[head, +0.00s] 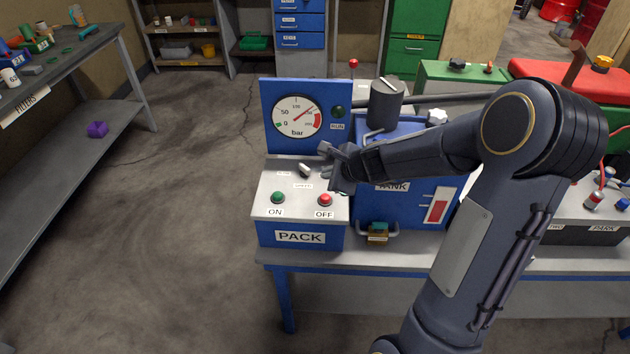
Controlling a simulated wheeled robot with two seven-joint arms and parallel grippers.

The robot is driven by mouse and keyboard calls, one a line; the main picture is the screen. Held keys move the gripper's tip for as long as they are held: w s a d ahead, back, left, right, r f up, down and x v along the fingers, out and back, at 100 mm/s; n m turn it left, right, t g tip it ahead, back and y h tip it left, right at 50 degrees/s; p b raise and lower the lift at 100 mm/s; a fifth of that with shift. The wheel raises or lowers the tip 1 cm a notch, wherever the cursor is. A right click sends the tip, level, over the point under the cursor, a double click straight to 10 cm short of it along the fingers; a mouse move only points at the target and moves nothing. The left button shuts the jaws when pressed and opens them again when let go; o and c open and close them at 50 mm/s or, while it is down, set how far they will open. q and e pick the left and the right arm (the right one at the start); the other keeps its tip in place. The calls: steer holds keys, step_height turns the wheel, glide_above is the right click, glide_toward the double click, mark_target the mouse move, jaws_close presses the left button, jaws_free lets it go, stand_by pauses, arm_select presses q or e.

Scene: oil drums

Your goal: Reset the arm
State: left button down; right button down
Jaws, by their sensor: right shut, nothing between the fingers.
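My right arm comes in from the lower right and reaches left across the blue tank (405,212). My right gripper (326,162) is shut and empty, just above the back right of the grey sloped panel of the PACK box (262,236). The panel bears a green ON button (278,197), a red OFF button (325,199) and a small knob (305,170) close to the gripper. I cannot tell whether the gripper touches the panel. The gauge (297,117) stands behind it on a blue board, its needle pointing up and right. My left gripper is not in view.
The blue-legged bench (400,248) carries the box and tank. A dark cylinder (386,102) stands on the tank behind my forearm. A battery-like PARK box (590,210) is at right. A workbench (90,50) stands left; the floor between is clear.

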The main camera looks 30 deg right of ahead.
steer(key=s+a+r+n+y, duration=0.4)
steer(key=s+a+r+n, duration=0.6)
steer(key=s+n, duration=0.3)
steer(key=s+a+f+n+g+h, duration=0.1)
steer(key=s+n, duration=0.4)
steer(key=s, duration=0.2)
steer(key=s+a+f+n+g, duration=0.1)
steer(key=s+n+g, duration=0.1)
steer(key=s+n, duration=0.3)
steer(key=s, duration=0.3)
steer(key=shift+f+h, duration=0.3)
steer(key=shift+h, duration=0.1)
